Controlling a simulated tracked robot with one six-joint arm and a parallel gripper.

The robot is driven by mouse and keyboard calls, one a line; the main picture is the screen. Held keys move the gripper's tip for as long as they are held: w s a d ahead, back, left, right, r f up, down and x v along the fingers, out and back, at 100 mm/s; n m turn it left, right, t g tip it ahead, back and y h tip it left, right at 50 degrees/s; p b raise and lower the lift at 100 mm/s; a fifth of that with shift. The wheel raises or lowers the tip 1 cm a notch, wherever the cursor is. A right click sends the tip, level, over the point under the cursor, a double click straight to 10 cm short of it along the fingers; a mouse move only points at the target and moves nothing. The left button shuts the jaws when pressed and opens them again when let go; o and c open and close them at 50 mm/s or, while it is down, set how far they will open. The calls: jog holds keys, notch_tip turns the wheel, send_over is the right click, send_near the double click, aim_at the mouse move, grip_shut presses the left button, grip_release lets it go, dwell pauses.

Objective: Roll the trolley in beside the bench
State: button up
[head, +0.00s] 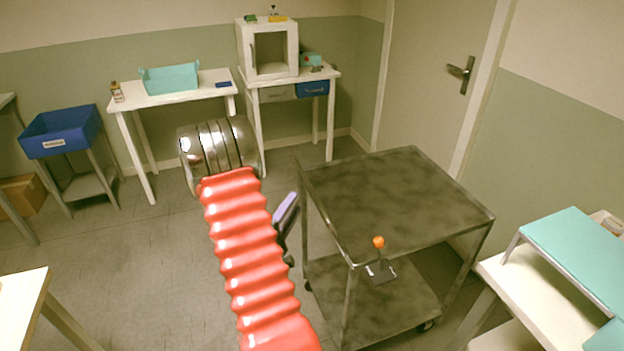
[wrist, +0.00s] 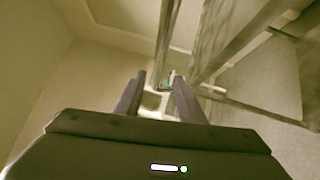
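The trolley (head: 405,195) is a grey metal cart with a top shelf and a lower shelf on corner posts, with casters below. It stands right of the middle in the head view. A lever with an orange knob (head: 379,242) shows at its near edge. My gripper (head: 287,215) is beside the trolley's left side, partly hidden by my red arm. In the wrist view its two fingers (wrist: 158,78) are apart, with a gap between them. Thin metal posts (wrist: 168,40) show just beyond the tips; I cannot tell whether they touch.
A white bench (head: 190,92) with a teal bin stands at the back left, near a table with a white cabinet (head: 268,52). A blue bin stand (head: 62,135) is far left. A teal-topped bench (head: 580,250) is at right. Floor left of my arm is clear.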

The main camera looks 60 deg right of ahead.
jog(key=shift+s, duration=0.2)
jog(key=d+r, duration=0.2)
jog(key=d, duration=1.1)
jog(key=shift+d, duration=0.35)
jog(key=shift+w, duration=0.1)
jog(key=shift+c, duration=0.4)
jog(key=shift+f, duration=0.1)
grip_shut()
